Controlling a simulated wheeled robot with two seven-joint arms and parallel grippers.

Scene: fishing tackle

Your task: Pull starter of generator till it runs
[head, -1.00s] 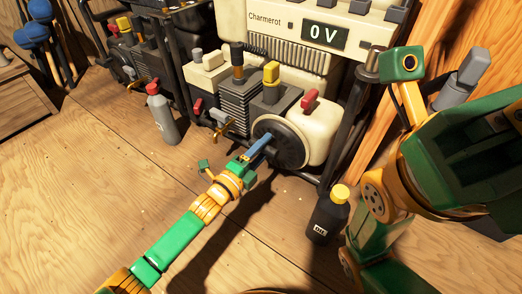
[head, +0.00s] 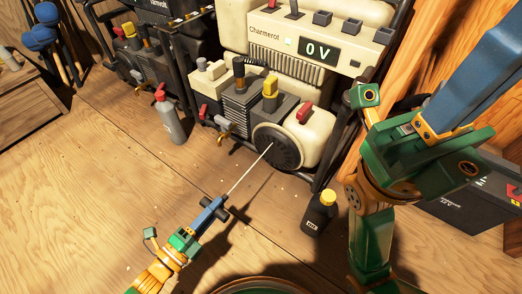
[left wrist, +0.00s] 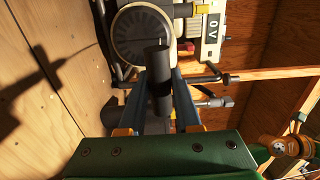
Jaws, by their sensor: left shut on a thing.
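The cream generator (head: 300,50) marked "Charmerot" stands at the back, and its display (head: 321,52) reads "0 V". Its round black recoil housing (head: 277,147) faces me; it also shows in the left wrist view (left wrist: 141,37). A pale cord (head: 249,170) runs taut from the housing's middle to the black starter handle (head: 217,206). My left gripper (head: 210,213) is shut on that handle, well away from the housing. In the left wrist view the handle (left wrist: 159,82) sits crosswise between the blue fingers. My right arm is at the right of the head view; its fingertips are not visible.
A black bottle with yellow cap (head: 319,213) stands on the floor right of the housing. A grey bottle with red top (head: 169,115) stands to the left, near a second, dark generator (head: 150,70). A dark battery-like box (head: 470,195) is at the right. The floor at front left is clear.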

